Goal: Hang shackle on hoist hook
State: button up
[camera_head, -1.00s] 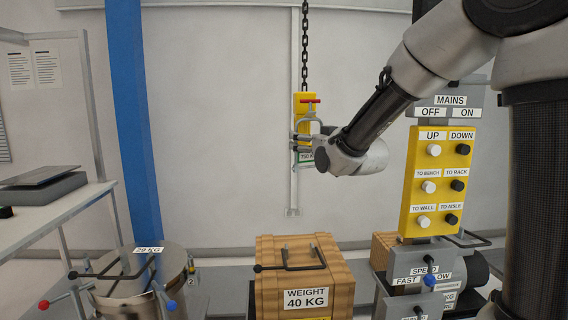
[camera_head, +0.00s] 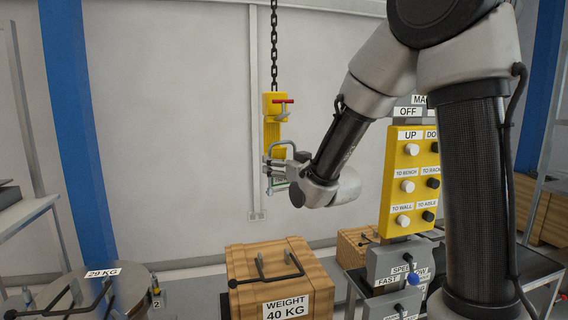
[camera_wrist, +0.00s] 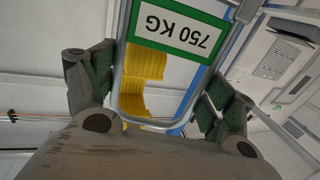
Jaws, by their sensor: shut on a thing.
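My gripper (camera_head: 274,172) is shut on the shackle (camera_head: 281,145), a grey bow with a label. In the wrist view, the fingers (camera_wrist: 158,95) stand on either side of the shackle's grey frame; its green-edged label (camera_wrist: 172,27) reads 750 KG, upside down. The yellow hoist block (camera_head: 274,106) hangs on a dark chain just above the shackle in the head view. It has a red-handled bar with a small grey part under it, probably the hook. Yellow parts (camera_wrist: 145,65) show behind the shackle in the wrist view.
A control post with a yellow button panel (camera_head: 408,182) stands right of my gripper. Below are a wooden 40 KG weight crate (camera_head: 250,262) and a metal 29 KG drum (camera_head: 125,290), both with handles. A blue column (camera_head: 78,130) stands at left. Air left of the chain is clear.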

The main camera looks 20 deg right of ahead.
jog(key=w+f, duration=0.4)
jog(key=w, duration=0.6)
jog(key=shift+f, duration=0.25)
dwell(0.9)
dwell(0.5)
jog(key=o, duration=1.2)
